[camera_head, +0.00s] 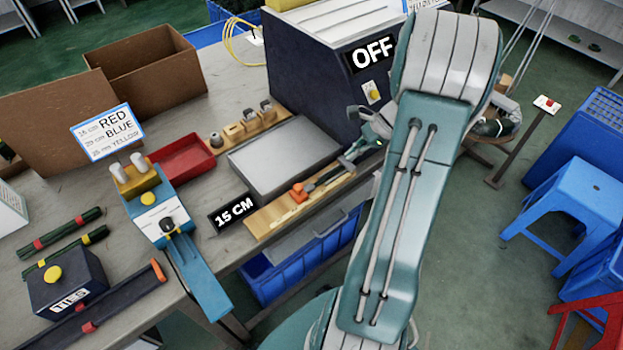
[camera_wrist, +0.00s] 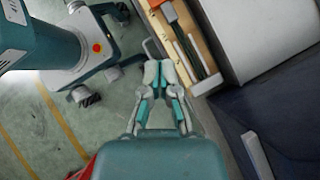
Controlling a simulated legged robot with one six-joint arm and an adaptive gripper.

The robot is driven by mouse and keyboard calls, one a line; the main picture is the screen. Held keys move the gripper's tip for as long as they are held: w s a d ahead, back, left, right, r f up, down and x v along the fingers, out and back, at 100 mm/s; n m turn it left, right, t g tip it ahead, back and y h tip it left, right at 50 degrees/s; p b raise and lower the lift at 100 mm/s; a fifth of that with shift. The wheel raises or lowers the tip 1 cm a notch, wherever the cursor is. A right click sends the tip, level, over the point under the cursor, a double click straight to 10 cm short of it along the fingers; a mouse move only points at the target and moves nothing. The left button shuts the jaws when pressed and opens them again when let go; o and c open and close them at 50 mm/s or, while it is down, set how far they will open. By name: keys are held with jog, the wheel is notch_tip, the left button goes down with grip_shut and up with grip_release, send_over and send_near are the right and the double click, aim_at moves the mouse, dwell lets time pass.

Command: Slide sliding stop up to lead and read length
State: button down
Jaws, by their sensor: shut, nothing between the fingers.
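The orange sliding stop (camera_head: 298,193) sits on the wooden measuring board (camera_head: 266,224), toward its left half. A dark lead (camera_head: 330,176) lies along the board, to the right of the stop. In the wrist view the stop (camera_wrist: 169,13) shows at the top and the black lead (camera_wrist: 197,50) runs down from it along the board. My gripper (camera_wrist: 163,72) is shut and empty beside the board's long edge, near its right end; I cannot tell its height. In the head view my gripper (camera_head: 352,160) shows at that end, partly hidden by my arm.
A "15 CM" sign (camera_head: 234,212) stands left of the board. A grey slab (camera_head: 285,155) lies behind it, and a dark machine marked "OFF" (camera_head: 325,65) stands farther back. A blue-and-yellow device (camera_head: 160,215) is at left. A blue crate (camera_head: 300,262) is below the table edge.

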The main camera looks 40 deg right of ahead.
send_near(303, 193)
notch_tip(303, 193, down, 3)
jog(key=shift+w+a+f, duration=0.1)
jog(key=shift+a, duration=0.1)
jog(key=shift+w+a+f, duration=0.1)
jog(key=shift+w+a, duration=0.2)
jog(key=shift+a, duration=0.25)
jog(key=shift+w+a+f, duration=0.1)
jog(key=shift+w+a, duration=0.2)
jog(key=shift+a, duration=0.25)
jog(key=shift+w+a, duration=0.3)
jog(key=shift+a, duration=0.3)
